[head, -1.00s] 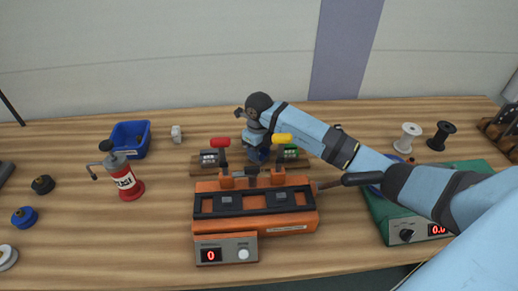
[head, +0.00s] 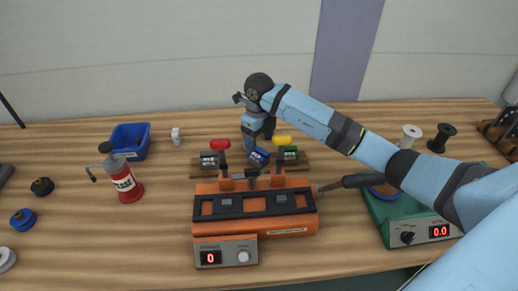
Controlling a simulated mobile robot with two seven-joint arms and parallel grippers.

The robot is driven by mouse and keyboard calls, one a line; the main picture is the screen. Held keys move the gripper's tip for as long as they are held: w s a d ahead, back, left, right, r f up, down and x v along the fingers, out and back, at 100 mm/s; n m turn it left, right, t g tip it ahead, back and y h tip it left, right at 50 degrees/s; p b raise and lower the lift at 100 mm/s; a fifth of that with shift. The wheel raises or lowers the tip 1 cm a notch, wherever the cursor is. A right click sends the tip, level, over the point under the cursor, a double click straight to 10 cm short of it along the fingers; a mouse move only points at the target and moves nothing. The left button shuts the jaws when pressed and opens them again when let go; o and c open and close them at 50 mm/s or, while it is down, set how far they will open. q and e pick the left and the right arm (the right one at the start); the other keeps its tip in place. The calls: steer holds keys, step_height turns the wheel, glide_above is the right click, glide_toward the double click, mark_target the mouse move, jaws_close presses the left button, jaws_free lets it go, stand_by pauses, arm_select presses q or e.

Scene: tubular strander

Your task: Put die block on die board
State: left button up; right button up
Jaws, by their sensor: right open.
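The die board (head: 304,162) is a low wooden strip behind the orange machine. A grey die block (head: 209,159) stands toward its left and a green die block (head: 291,153) toward its right. A blue die block (head: 260,157) is between them, looking tilted; I cannot tell whether it is fully seated on the board. My right gripper (head: 257,143) is open and points down just above the blue block, its fingers partly hidden by its own body. My left gripper is not in view.
A green unit (head: 398,217) and spools (head: 441,137) are at right.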

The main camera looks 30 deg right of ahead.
step_height(320, 180, up, 6)
steer(key=shift+f, duration=0.1)
stand_by(0.5)
